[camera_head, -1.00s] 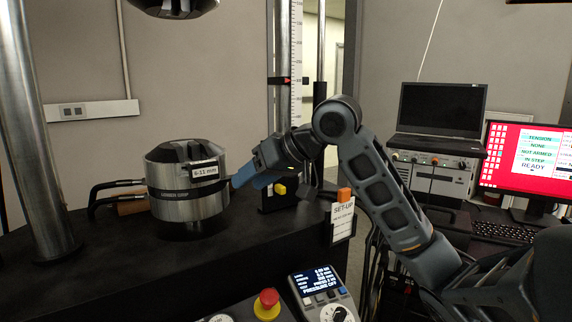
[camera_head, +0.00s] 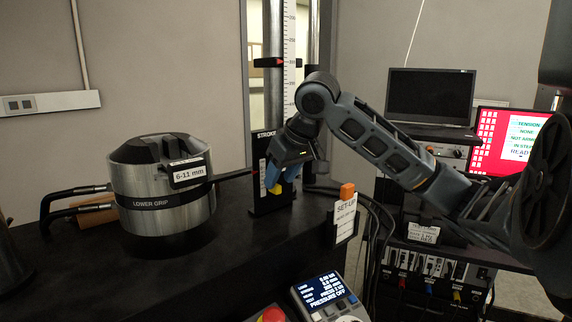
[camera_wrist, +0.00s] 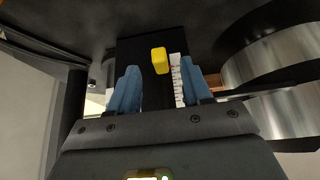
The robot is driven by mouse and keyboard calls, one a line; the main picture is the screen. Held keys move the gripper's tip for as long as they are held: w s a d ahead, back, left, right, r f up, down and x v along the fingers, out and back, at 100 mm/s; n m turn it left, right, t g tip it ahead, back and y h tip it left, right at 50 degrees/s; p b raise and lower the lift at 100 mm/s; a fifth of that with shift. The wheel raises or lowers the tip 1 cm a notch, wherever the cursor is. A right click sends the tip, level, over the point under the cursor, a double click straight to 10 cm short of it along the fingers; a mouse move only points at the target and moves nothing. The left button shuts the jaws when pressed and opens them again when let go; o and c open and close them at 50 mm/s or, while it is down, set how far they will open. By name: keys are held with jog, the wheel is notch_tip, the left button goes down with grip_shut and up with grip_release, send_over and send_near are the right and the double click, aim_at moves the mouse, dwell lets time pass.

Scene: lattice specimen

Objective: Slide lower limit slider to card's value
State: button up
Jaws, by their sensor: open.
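The lower limit slider is a small yellow block (camera_wrist: 159,60) on the dark upright rail (camera_wrist: 135,50); in the head view it shows (camera_head: 277,188) low on the rail, partly behind my gripper. My gripper (camera_head: 281,180) is at the rail with its blue fingers. In the wrist view my gripper (camera_wrist: 161,92) is open and empty, the yellow slider lying between the lines of the fingers, a little beyond the tips. The white set-up card (camera_head: 345,218) stands upright at the bench edge under an orange block; its small print is too small to read.
The steel lower grip (camera_head: 160,205) with a 6-11 mm tag stands left of the rail, handles pointing left. A red marker (camera_head: 282,62) sits high on the scale (camera_head: 289,40). A control box (camera_head: 325,297) is at the front. Bare black bench lies between.

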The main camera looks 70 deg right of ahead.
jog(key=shift+x, duration=1.15)
jog(key=shift+c, duration=0.4)
grip_shut()
